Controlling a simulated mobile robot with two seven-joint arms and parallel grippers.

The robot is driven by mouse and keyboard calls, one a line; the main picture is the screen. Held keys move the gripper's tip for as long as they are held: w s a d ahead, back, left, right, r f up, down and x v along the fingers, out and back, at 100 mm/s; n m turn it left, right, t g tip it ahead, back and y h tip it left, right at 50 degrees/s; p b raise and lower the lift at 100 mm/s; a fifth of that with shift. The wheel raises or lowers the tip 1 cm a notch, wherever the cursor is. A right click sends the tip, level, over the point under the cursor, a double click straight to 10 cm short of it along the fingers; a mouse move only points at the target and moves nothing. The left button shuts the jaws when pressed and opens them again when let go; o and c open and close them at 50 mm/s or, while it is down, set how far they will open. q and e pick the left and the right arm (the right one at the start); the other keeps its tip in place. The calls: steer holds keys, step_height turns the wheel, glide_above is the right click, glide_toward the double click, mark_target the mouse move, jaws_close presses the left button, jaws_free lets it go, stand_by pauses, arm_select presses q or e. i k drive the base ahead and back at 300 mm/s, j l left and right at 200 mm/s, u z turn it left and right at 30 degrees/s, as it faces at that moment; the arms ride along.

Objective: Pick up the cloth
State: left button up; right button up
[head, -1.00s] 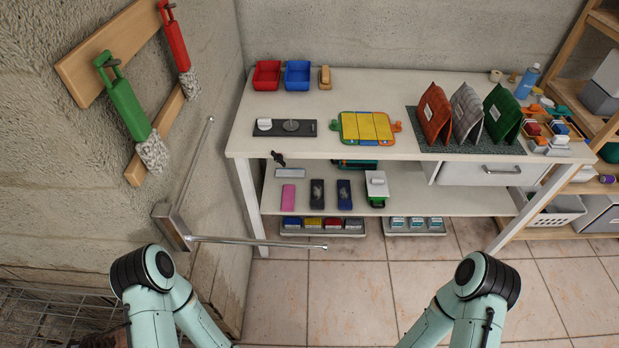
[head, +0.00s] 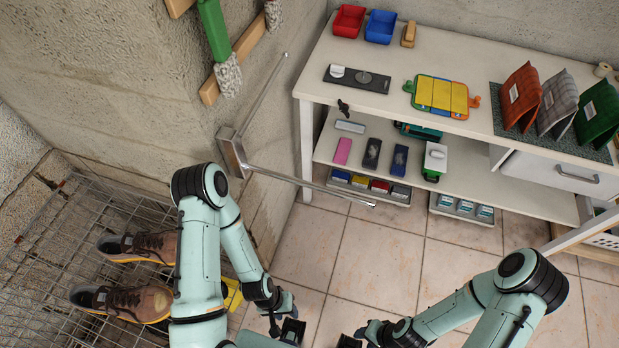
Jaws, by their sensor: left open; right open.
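No plain loose cloth is clear in view. Three folded, tent-shaped quilted pieces that look like fabric stand on a dark speckled mat (head: 552,143) at the table's right: a red one (head: 521,97), a grey one (head: 557,103) and a green one (head: 597,112). I cannot tell whether one is the cloth. A yellow item (head: 232,294), mostly hidden behind my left arm, cannot be identified. My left gripper (head: 290,330) and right gripper (head: 352,340) are low at the bottom edge, partly cut off, open, and far from the table.
A white table (head: 440,50) with a lower shelf (head: 480,183) holds trays and small items. A wire rack (head: 50,245) with brown shoes (head: 135,248) stands left.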

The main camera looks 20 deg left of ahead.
mark_target(520, 95)
steer(key=i+l+u, duration=0.1)
steer(key=l, duration=0.4)
steer(key=i+l+u, duration=0.1)
steer(key=l, duration=0.35)
steer(key=i+l+u, duration=0.1)
steer(key=l, duration=0.4)
